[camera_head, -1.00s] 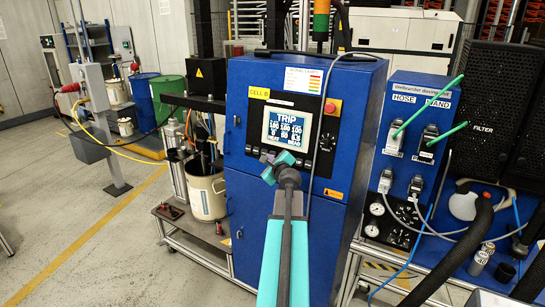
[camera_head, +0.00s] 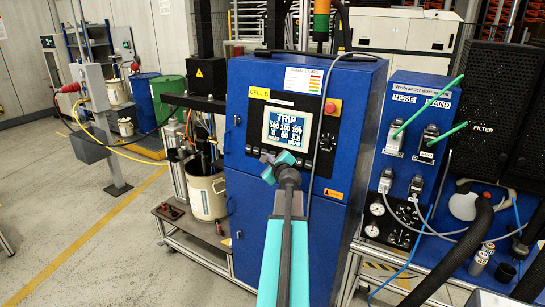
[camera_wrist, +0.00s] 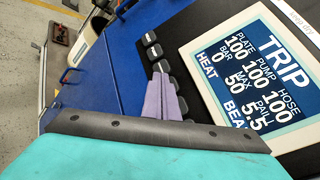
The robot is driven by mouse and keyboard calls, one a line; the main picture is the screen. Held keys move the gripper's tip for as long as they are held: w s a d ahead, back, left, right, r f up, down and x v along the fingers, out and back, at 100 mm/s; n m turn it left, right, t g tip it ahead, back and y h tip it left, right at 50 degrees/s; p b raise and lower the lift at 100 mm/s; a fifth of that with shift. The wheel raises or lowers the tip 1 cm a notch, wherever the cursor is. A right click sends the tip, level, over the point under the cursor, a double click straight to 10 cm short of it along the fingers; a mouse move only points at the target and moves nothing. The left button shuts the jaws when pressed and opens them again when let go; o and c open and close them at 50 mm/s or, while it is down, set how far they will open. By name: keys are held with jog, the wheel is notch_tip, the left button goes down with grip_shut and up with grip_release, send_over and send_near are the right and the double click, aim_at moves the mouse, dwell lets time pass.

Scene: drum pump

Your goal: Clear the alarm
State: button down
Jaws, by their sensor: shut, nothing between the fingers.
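The blue control cabinet (camera_head: 265,100) stands ahead with a screen (camera_head: 287,130) reading TRIP. In the wrist view the screen (camera_wrist: 255,75) shows PLATE 100, PUMP 100, HOSE 100, BAR 0, MAX 50 and PAIL 5.5, with HEAT and BEAD labels. A row of dark buttons (camera_wrist: 152,53) runs along the screen's lower edge. My gripper (camera_head: 275,165) is in front of the panel just below the screen. Its fingers (camera_wrist: 165,95) are shut and empty, with the tips over or close to the buttons. I cannot tell whether they touch; the fingers hide part of the row.
A red emergency-stop button (camera_head: 332,107) sits right of the screen. A signal tower (camera_head: 321,20) stands on top. A grey cable hangs down the cabinet front. The HOSE and HAND connector box (camera_head: 405,110) is at right, a white bucket (camera_head: 207,197) at left. Floor at left is open.

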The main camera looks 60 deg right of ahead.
jog(key=shift+d, duration=0.2)
jog(key=shift+d+f, duration=0.1)
jog(key=shift+d, duration=0.1)
jog(key=shift+d, duration=0.45)
dwell(1.3)
jog(key=shift+a, duration=0.1)
dwell(0.3)
jog(key=shift+a, duration=0.75)
jog(key=a+p, duration=0.1)
jog(key=a, duration=0.1)
jog(key=a+r+p, duration=0.1)
jog(key=a, duration=0.2)
dwell(0.6)
jog(key=shift+w, duration=0.1)
dwell(0.7)
